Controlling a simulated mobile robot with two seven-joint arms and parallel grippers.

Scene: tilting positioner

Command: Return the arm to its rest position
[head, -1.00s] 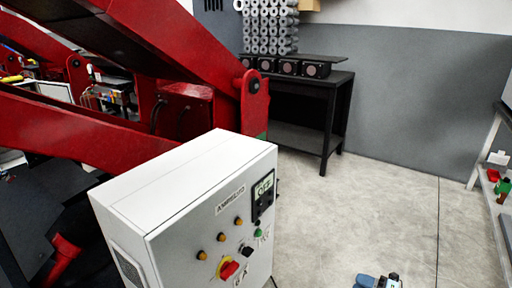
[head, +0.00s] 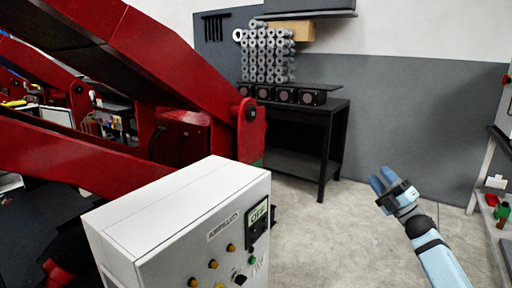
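My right gripper (head: 386,183) is at the right of the head view, raised in front of the concrete floor and grey wall. Its two blue fingers point up and left and hold nothing that I can see; the gap between them is small and hard to judge. My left gripper is not in view. The red tilting positioner (head: 160,55) fills the left side.
A black workbench (head: 329,140) with several dark boxes stands against the back wall, below a rack of grey cylinders (head: 267,55). A shelf (head: 490,195) with small red and green items is at the right edge. The floor between box and shelf is clear.

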